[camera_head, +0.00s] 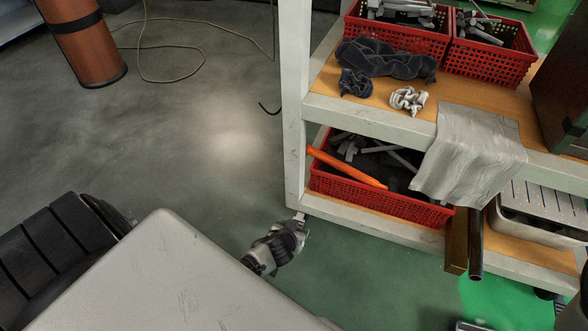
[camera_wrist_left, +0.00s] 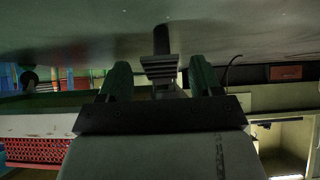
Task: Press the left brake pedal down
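The cart's front left leg ends at the floor in the head view, with a dark and grey mass (camera_head: 277,245) at its foot. I cannot separate caster from gripper there. In the left wrist view, which is upside down, a dark ribbed pedal (camera_wrist_left: 160,65) sits in the middle, with a narrow black wheel-like part (camera_wrist_left: 162,40) against the floor. My left gripper (camera_wrist_left: 159,72) has its two dark fingers apart, one on each side of the pedal as seen. The fingers look empty; contact with the pedal cannot be told.
The cart (camera_head: 296,120) holds red baskets (camera_head: 380,200), dark cloths and a grey rag (camera_head: 470,150) over its shelf edge. The floor left of the cart is mostly clear.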

